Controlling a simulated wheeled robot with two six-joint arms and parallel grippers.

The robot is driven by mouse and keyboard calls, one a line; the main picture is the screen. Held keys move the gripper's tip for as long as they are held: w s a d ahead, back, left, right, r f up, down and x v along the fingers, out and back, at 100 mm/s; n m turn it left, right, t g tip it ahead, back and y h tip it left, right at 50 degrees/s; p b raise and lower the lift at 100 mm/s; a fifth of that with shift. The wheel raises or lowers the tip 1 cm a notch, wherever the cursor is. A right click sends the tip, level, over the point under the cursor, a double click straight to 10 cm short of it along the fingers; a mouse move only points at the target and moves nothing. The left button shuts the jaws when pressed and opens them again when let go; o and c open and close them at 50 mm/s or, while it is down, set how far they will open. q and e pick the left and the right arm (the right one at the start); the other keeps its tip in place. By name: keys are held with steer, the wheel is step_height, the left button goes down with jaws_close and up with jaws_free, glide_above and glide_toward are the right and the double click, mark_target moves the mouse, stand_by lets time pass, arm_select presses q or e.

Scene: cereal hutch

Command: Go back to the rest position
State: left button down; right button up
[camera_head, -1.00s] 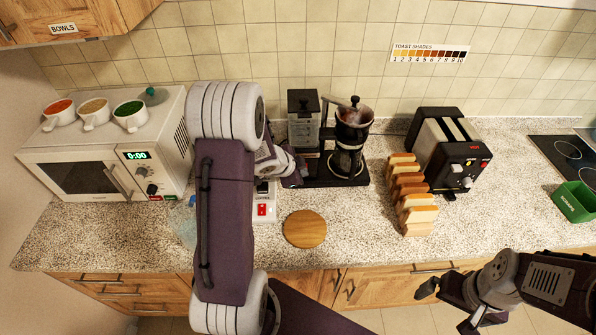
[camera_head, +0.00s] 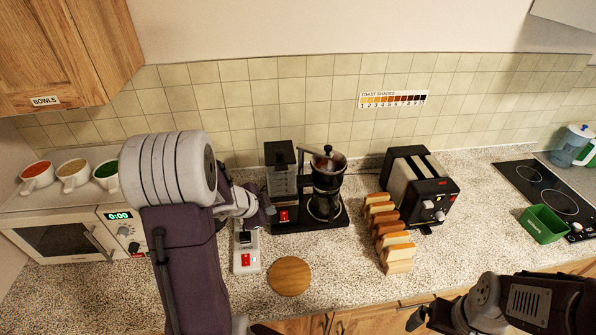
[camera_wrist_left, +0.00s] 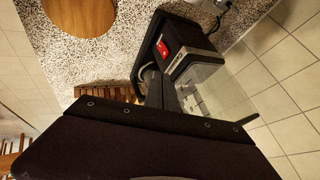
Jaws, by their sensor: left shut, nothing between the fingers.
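My left gripper (camera_head: 266,207) is shut and empty. In the head view it is at the left side of the black coffee maker (camera_head: 335,214), above the counter; whether it touches the machine I cannot tell. Its dark fingers (camera_wrist_left: 160,92) also show in the left wrist view, with the coffee maker's red switch (camera_wrist_left: 163,49) beyond them. My left forearm hides part of the microwave's right side and the counter. My right gripper (camera_head: 418,317) is low at the bottom edge of the head view, partly cut off, so its opening does not show.
The microwave (camera_head: 65,240) carries several cups.

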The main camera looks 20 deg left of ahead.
arm_select(q)
steer(key=w+d+f+b, duration=0.25)
steer(key=d+b, duration=0.45)
steer(key=d, duration=0.4)
steer(key=s+d+f+n+g+b, duration=0.1)
steer(key=s+f+n+g, duration=0.2)
steer(key=s, duration=0.6)
steer(key=s+d+f+n+g+b, duration=0.1)
steer(key=s+f+n+g, duration=0.2)
steer(key=s+f+n, duration=0.2)
steer(key=s+n, duration=0.2)
steer(key=s, duration=0.2)
steer(key=shift+s+g+y, duration=0.2)
steer(key=shift+g+y, duration=0.1)
steer(key=shift+y, duration=0.1)
